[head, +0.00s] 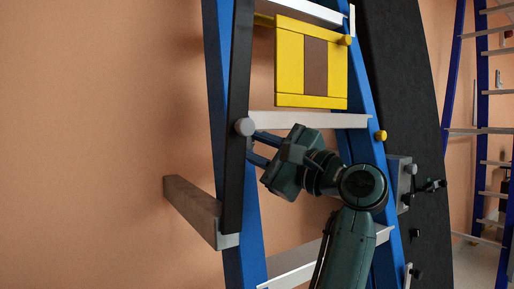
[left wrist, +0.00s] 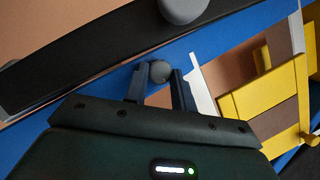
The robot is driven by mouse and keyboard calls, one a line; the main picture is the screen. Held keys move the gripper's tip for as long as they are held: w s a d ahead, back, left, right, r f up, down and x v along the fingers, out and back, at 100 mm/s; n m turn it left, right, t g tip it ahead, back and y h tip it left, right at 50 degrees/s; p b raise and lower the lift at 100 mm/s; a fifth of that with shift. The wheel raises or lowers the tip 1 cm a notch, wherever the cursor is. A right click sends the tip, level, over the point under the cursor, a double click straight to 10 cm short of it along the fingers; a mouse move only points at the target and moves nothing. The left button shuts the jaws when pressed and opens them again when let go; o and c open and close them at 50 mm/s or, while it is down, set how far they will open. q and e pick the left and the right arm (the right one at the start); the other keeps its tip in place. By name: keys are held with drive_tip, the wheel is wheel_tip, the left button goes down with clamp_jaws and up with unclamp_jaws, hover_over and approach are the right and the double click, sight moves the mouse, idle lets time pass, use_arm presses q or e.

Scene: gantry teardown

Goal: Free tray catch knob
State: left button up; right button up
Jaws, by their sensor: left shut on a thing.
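My left gripper (head: 258,147) is at the blue left rail (head: 250,215) of the ladder frame, just below a silver rung. In the left wrist view its two fingers (left wrist: 160,84) are shut on a small round grey knob (left wrist: 160,71) in front of the blue rail. That knob is hidden in the head view. A larger grey knob (head: 244,126) sits on the black bar, just above the fingers; it also shows in the left wrist view (left wrist: 182,8). The yellow tray (head: 290,62) with a brown stripe hangs higher between the rails. My right gripper is not in view.
The black bar (head: 236,180) runs along the left rail. A yellow knob (head: 380,135) is on the right rail, another (head: 345,40) by the tray. A grey beam (head: 192,203) juts out at left. A dark panel (head: 400,80) stands behind at right.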

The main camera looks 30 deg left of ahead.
use_arm(q)
drive_tip(key=o, duration=0.7)
drive_tip(key=shift+c, duration=0.2)
drive_tip(key=o, duration=0.3)
drive_tip(key=v, duration=1.3)
